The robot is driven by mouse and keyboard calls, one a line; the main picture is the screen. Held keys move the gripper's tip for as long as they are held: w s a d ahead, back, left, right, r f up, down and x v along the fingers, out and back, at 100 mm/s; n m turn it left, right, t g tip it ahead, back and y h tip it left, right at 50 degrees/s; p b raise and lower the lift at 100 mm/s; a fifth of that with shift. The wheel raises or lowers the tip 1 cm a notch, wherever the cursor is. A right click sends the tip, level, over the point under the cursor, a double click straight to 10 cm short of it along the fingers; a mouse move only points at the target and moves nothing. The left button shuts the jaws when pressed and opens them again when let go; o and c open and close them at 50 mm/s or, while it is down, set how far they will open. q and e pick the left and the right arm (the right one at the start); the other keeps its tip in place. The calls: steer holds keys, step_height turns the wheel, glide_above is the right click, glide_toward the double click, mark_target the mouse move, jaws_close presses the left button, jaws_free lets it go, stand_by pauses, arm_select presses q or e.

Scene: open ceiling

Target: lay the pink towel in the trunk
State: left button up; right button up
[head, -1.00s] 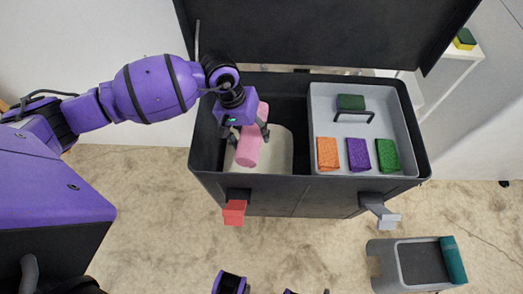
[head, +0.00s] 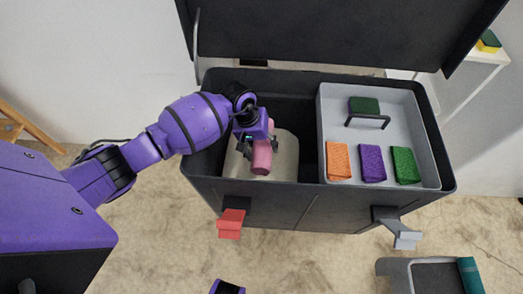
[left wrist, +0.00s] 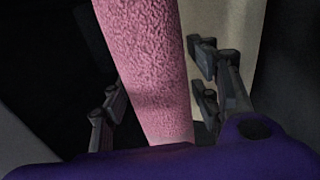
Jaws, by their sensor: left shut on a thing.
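The pink towel (head: 262,158) is a rolled cylinder inside the left, open half of the black trunk (head: 335,212). My left gripper (head: 260,146) is shut on the towel, reaching down into the trunk. In the left wrist view the towel (left wrist: 150,70) runs between the two fingers (left wrist: 155,100). A cream-coloured surface (head: 285,155) lies beneath and beside the towel. I cannot tell if the towel touches it. The trunk's lid (head: 340,40) is up.
Red (head: 231,223) and grey (head: 406,238) latches stick out in front. A grey bin (head: 396,270) stands on the floor, lower right.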

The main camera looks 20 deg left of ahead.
arm_select(q)
steer(key=x, duration=0.2)
steer(key=shift+a+f, duration=0.2)
steer(key=shift+f, duration=0.15)
arm_select(e)
steer(key=shift+s+f, duration=0.1)
steer(key=shift+f, duration=0.1)
arm_select(q)
steer(key=shift+s, duration=0.1)
steer(key=shift+f+b, duration=0.5)
steer(key=shift+b, duration=0.2)
steer(key=o, duration=1)
steer(key=shift+s, duration=0.1)
steer(key=shift+o, duration=1.1)
steer(key=shift+f, duration=0.1)
arm_select(e)
steer(key=shift+s+d+f, duration=0.1)
steer(key=shift+s+f, duration=0.2)
steer(key=shift+f, duration=0.2)
